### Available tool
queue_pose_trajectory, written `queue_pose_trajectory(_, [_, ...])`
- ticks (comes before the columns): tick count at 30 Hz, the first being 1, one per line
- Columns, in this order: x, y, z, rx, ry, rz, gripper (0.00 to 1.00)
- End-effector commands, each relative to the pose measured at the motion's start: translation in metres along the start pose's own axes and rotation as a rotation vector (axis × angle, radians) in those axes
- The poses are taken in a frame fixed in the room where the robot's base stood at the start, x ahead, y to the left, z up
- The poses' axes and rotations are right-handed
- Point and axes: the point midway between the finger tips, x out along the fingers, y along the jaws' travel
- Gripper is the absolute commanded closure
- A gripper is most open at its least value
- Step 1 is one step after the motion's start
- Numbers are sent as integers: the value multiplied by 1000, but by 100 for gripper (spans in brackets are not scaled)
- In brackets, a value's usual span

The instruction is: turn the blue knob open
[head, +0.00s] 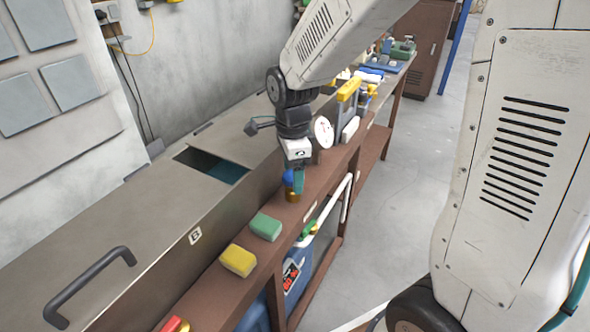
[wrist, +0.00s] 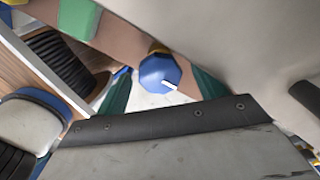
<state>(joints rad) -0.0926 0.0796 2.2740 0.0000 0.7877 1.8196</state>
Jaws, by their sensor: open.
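The blue knob (head: 289,177) sits on a brass-coloured base (head: 292,196) on the brown ledge beside the long metal cover. In the wrist view my gripper (wrist: 163,88) is open, with one teal finger on each side of the knob. Contact between fingers and knob cannot be told.
A green sponge (head: 265,226) and a yellow sponge (head: 239,260) lie on the ledge nearer to me. The metal cover (head: 140,225) has a black handle (head: 88,287) and an open hatch (head: 212,166). A white rail (head: 331,205) runs along the front. Yellow-handled items (head: 348,90) stand farther back.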

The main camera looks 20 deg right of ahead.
Motion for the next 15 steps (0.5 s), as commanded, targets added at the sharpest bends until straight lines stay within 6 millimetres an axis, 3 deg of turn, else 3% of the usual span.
queue_pose_trajectory(6, [1,0,-1,2,0,0,30])
queue_pose_trajectory(11, [0,0,-1,1,0,0,72])
queue_pose_trajectory(15, [0,-1,-5,2,0,-1,74])
